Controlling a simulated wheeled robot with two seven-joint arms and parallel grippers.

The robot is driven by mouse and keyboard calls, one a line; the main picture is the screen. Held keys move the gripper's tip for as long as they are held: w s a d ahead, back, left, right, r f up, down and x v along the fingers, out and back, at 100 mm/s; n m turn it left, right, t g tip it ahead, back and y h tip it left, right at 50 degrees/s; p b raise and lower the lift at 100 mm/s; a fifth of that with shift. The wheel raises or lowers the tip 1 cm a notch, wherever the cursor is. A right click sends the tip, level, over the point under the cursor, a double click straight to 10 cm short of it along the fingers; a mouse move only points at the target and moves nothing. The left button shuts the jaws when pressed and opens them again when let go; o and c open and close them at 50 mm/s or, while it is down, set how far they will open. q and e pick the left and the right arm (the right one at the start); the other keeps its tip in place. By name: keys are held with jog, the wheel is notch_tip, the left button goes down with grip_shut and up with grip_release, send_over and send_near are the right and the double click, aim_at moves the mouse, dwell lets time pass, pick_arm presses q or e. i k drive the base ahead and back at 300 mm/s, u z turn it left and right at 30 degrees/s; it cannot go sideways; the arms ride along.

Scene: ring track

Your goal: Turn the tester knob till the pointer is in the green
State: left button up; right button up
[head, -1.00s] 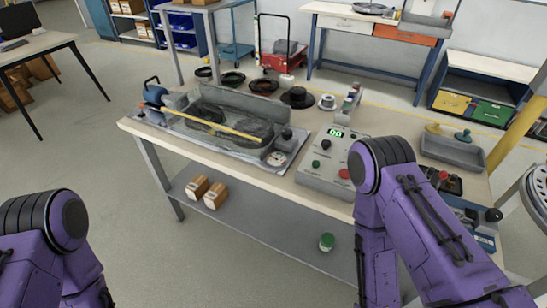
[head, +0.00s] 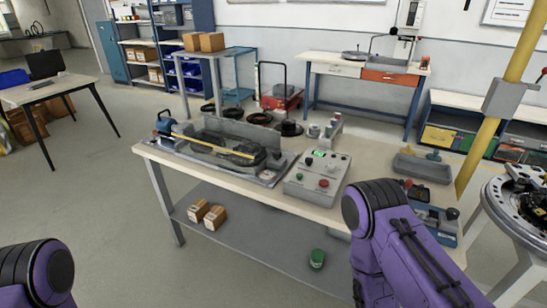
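A grey control box (head: 315,178) with a lit green display, a green button, a red button and dark knobs sits at the front of the workbench. A blue device with a black knob (head: 440,224) lies at the bench's right end, partly behind my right arm. I cannot tell which of these is the tester, and no pointer or green band can be made out. A small dial (head: 268,174) on the ring track unit is too small to read. Only upper parts of my two purple arms show, low at left and right; both grippers are out of view.
The workbench (head: 185,165) carries the long track unit (head: 236,153) with a yellow bar and a grey tray (head: 422,168). A yellow post (head: 498,95) and a round stand are at right.

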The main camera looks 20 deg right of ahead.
aim_at(276, 153)
jog(key=u, duration=1.5)
jog(key=i, duration=1.2)
jog(key=z, duration=1.45)
